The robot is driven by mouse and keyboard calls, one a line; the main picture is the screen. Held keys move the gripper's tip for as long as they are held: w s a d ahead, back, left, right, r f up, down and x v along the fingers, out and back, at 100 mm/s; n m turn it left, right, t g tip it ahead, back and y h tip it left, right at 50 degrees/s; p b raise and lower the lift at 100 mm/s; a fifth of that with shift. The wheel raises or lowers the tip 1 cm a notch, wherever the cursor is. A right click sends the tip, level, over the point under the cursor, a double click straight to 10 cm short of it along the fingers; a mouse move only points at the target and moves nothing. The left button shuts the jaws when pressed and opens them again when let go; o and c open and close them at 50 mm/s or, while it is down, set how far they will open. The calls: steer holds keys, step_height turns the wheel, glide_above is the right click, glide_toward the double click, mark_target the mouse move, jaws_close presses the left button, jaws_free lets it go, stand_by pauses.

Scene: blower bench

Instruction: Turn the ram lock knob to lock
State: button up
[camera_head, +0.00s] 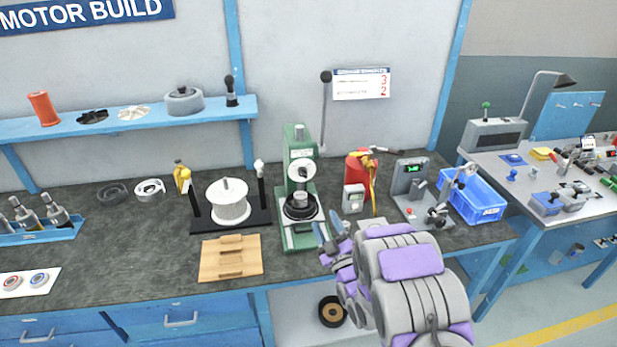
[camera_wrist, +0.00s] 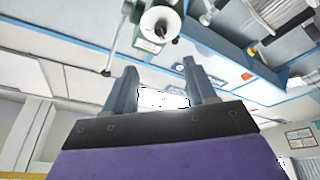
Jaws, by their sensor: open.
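A green arbor press (camera_head: 297,190) stands on the dark bench, with a white round disc on its front and a small dark knob (camera_head: 304,174) at the disc's middle. I take this for the ram lock knob; its lock marking is too small to read. The press also shows at the top of the wrist view, where the dark knob (camera_wrist: 161,29) sits on the white disc. My gripper (camera_head: 328,228) is open and empty, low and to the right of the press in the head view. In the wrist view my gripper (camera_wrist: 160,66) has its two fingers apart, and the knob lies beyond their tips.
A lever with a black ball (camera_head: 325,76) rises beside the press. A white spool on a black stand (camera_head: 229,202) and a wooden block (camera_head: 231,257) lie left.

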steer(key=w+p, duration=0.1)
steer(key=p, duration=0.2)
glide_toward(303, 173)
steer(key=f+x, duration=0.1)
steer(key=x, duration=0.7)
steer(key=shift+w+b, duration=0.3)
steer(key=shift+w, duration=0.15)
steer(key=shift+f, duration=0.1)
jaws_close()
